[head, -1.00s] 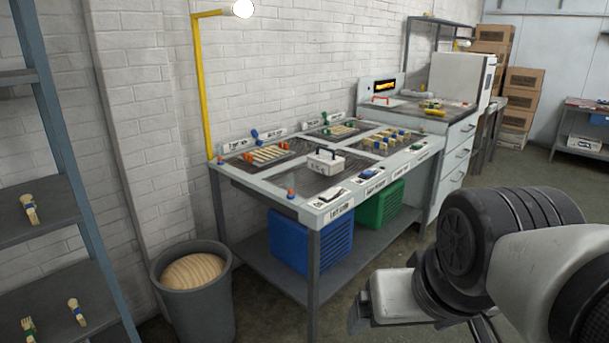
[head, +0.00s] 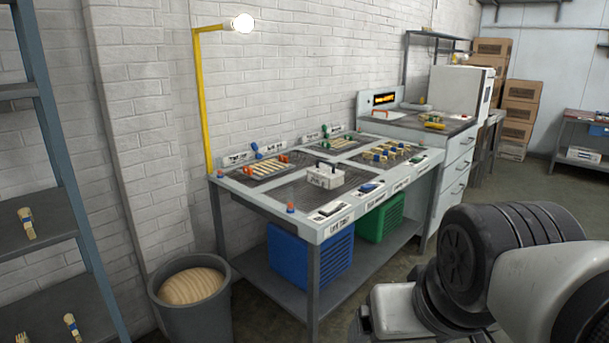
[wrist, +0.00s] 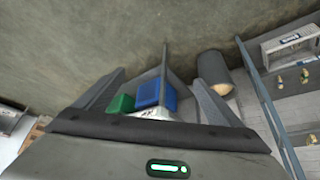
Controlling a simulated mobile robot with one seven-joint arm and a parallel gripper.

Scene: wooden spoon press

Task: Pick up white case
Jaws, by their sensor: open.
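The white case (head: 325,177) is a small box with a dark handle on top. It stands upright on the grey workbench (head: 281,194), on the near dark panel, in the head view. I cannot make out the case in the wrist view.
A blue crate (head: 296,262) and a green crate (head: 381,218) sit on the bench's lower shelf. A grey bin (head: 195,315) stands at its left end. A yellow lamp post (head: 202,100) rises behind. Wooden tools in trays lie around the case. Floor is open at right.

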